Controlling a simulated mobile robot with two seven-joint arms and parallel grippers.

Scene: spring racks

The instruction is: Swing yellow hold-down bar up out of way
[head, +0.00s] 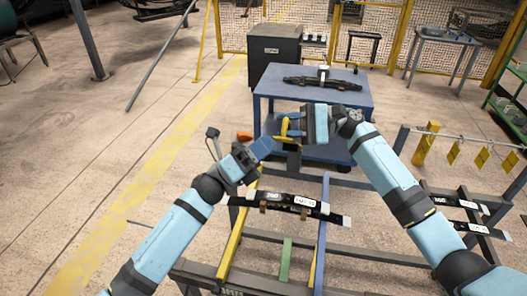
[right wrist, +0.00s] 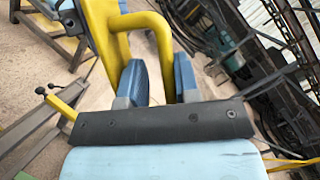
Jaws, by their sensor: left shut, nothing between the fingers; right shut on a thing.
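The yellow hold-down bar shows its handle end (head: 286,130) at my right gripper, in front of the blue table. My right gripper (head: 293,127) is shut on that handle. In the right wrist view the bent yellow handle (right wrist: 163,50) passes between the two blue finger pads of the right gripper (right wrist: 160,80). My left gripper (head: 268,145) is shut and empty, just left of and below the handle. A yellow length (head: 236,228) runs along the left of the rack; whether it joins the handle is hidden by my left gripper and arm.
A black leaf spring (head: 272,200) lies across the rack, below the grippers. A blue table (head: 275,88) with another spring stands behind. More springs (head: 470,204) lie on the rack at right. A green shelf (head: 503,112) is at far right.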

